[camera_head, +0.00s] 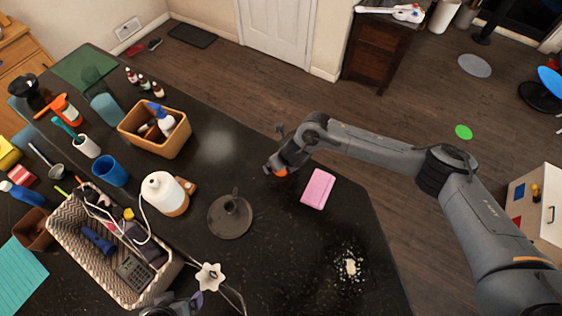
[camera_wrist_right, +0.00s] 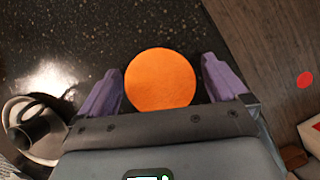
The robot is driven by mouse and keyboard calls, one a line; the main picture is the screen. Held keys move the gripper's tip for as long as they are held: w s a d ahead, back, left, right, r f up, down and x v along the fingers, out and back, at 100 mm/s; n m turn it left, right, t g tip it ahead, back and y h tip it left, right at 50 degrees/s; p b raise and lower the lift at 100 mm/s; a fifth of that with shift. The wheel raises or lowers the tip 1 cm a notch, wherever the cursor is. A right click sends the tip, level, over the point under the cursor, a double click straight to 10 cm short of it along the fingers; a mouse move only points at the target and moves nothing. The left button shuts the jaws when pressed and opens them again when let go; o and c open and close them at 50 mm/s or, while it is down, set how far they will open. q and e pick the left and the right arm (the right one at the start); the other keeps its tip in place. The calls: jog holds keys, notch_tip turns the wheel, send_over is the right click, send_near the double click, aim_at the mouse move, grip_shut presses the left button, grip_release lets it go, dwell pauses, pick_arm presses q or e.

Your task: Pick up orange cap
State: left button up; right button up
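The orange cap (camera_wrist_right: 160,80) is a round orange disc in the right wrist view, lying between the two purple fingers of my right gripper (camera_wrist_right: 163,85). The fingers are open, with a narrow gap visible on each side of the cap. In the head view only a bit of the orange cap (camera_head: 281,172) shows beneath my right gripper (camera_head: 272,170), near the counter's far edge. My left gripper (camera_head: 185,304) is only partly visible at the bottom edge; its finger opening cannot be made out.
A pink sponge (camera_head: 318,188) lies right of my right gripper. A tan bin (camera_head: 150,143), a woven basket (camera_head: 80,262) and a pale crumbly patch (camera_head: 350,267) are also on the dark counter.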

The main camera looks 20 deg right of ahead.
jog(key=c, duration=1)
